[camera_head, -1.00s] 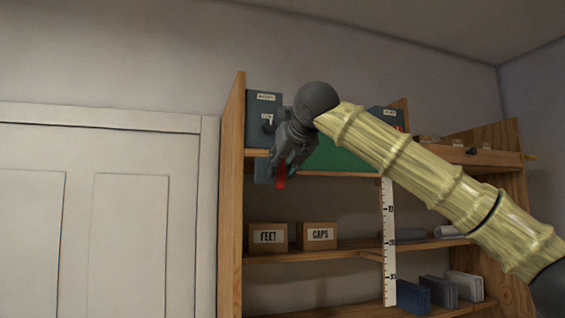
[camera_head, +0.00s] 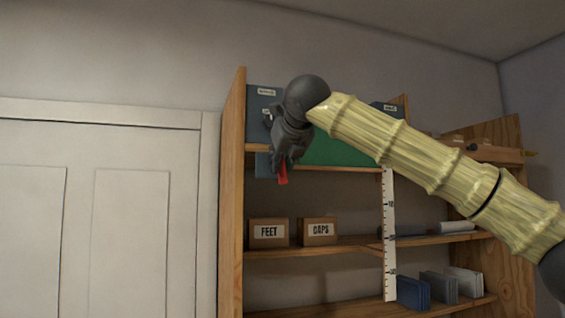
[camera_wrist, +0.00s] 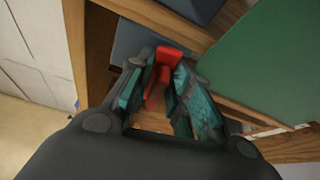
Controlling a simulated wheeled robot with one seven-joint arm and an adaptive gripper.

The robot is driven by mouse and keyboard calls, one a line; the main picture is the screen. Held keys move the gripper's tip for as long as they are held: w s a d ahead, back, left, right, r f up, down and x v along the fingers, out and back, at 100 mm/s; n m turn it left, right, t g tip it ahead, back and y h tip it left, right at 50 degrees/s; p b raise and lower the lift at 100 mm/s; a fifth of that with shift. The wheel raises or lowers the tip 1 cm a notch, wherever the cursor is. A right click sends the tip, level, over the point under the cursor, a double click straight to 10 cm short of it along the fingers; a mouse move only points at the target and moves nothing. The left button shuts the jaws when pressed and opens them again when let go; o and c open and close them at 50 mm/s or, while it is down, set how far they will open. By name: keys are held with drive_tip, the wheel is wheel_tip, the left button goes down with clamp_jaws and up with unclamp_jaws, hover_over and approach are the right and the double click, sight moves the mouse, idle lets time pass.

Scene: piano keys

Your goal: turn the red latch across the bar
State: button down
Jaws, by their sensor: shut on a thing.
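The red latch (camera_wrist: 167,62) sits between the two fingers of my gripper (camera_wrist: 166,95) in the wrist view, and the fingers are shut on it. In the head view the lower end of the latch (camera_head: 283,174) pokes out below my gripper (camera_head: 281,163), slightly tilted, at the front edge of the top shelf. A blue-grey plate (camera_head: 263,165) is behind it, under the shelf edge. Most of the latch is hidden by the fingers in the head view. I cannot make out the bar clearly.
A green panel (camera_head: 340,150) stands right of my gripper on the top shelf. Dark binders (camera_head: 263,97) stand behind. Boxes marked FEET (camera_head: 268,232) and CAPS (camera_head: 319,231) sit on the shelf below. A white ruler strip (camera_head: 389,235) hangs at the right. A white door (camera_head: 100,210) is at left.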

drive_tip(key=shift+s+a+n+t+h+b, duration=0.15)
drive_tip(key=shift+n+t+h+b, duration=0.2)
drive_tip(key=shift+n+h, duration=0.4)
drive_tip(key=shift+s+a+f+n+t+h+b, duration=0.2)
drive_tip(key=shift+n+t+h+b, duration=0.45)
drive_tip(key=shift+n, duration=1.1)
drive_tip(key=shift+w+a+f+n+t+h+b, duration=0.15)
drive_tip(key=shift+f+n+t+h+b, duration=0.35)
drive_tip(key=shift+n, duration=1.25)
drive_tip(key=shift+s+a+f+n+t+h+b, duration=0.1)
drive_tip(key=shift+n+t+h+b, duration=0.65)
drive_tip(key=shift+n, duration=1)
drive_tip(key=shift+y, duration=0.25)
drive_tip(key=c, duration=1.5)
unclamp_jaws()
